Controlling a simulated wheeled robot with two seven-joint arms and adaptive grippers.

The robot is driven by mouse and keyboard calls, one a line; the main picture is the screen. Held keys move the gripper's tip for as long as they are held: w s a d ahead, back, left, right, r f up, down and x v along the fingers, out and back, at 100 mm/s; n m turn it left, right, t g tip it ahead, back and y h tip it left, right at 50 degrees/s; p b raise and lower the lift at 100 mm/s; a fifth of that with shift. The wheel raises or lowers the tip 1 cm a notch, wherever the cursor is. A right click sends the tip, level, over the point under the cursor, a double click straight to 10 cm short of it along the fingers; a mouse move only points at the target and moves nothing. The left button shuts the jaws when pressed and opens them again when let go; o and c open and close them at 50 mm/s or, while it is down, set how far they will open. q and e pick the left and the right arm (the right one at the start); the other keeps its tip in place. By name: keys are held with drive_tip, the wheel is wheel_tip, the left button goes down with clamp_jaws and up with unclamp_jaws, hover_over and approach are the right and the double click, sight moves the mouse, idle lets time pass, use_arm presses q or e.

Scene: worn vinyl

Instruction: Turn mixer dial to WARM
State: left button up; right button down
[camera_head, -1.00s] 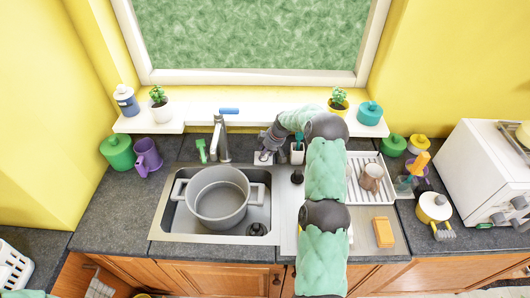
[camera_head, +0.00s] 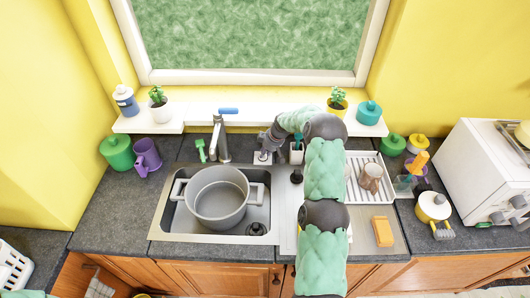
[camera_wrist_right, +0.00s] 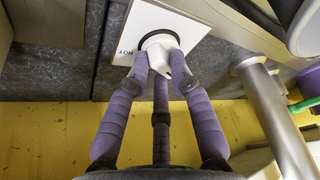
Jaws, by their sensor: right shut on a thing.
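The mixer dial (camera_wrist_right: 160,42) is a round white knob with a dark ring, set on a white square plate (camera_wrist_right: 125,28). The word HOT is readable on the plate's left side; I cannot see a WARM mark. My right gripper (camera_wrist_right: 160,65) has its purple fingers closed around the dial's white pointer part. In the head view, my right gripper (camera_head: 265,148) reaches down behind the sink, just right of the tap (camera_head: 220,140), and largely hides the dial and plate. My left gripper is not in view.
A grey pot (camera_head: 217,198) stands in the sink (camera_head: 165,217). A cup holder with a brush (camera_head: 297,152) stands close right of my gripper. A drying rack (camera_head: 355,195) with a brown mug (camera_head: 371,178) lies further right. The white sill (camera_head: 265,118) runs behind.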

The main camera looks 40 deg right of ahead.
drive_tip(key=shift+w+a, duration=0.1)
drive_tip(key=m+h, duration=0.1)
drive_tip(key=m, duration=0.2)
drive_tip(key=shift+a+m, duration=0.1)
drive_tip(key=shift+m, duration=0.2)
drive_tip(key=shift+m+h+b, duration=0.6)
drive_tip(key=shift+m+b, duration=0.1)
drive_tip(key=shift+m, duration=0.4)
drive_tip(key=m+b, duration=0.2)
drive_tip(key=b, duration=0.2)
drive_tip(key=m+h+b, duration=0.1)
drive_tip(key=m+b, duration=0.1)
drive_tip(key=b, duration=0.1)
drive_tip(key=shift+a+h+b, duration=0.15)
drive_tip(key=shift+h+b, duration=0.15)
drive_tip(key=shift+b, duration=0.05)
drive_tip(key=shift+r+m+g+b, duration=0.1)
drive_tip(key=shift+m+g+b, duration=0.3)
drive_tip(key=shift+m+b, duration=0.6)
drive_tip(key=shift+r, duration=0.15)
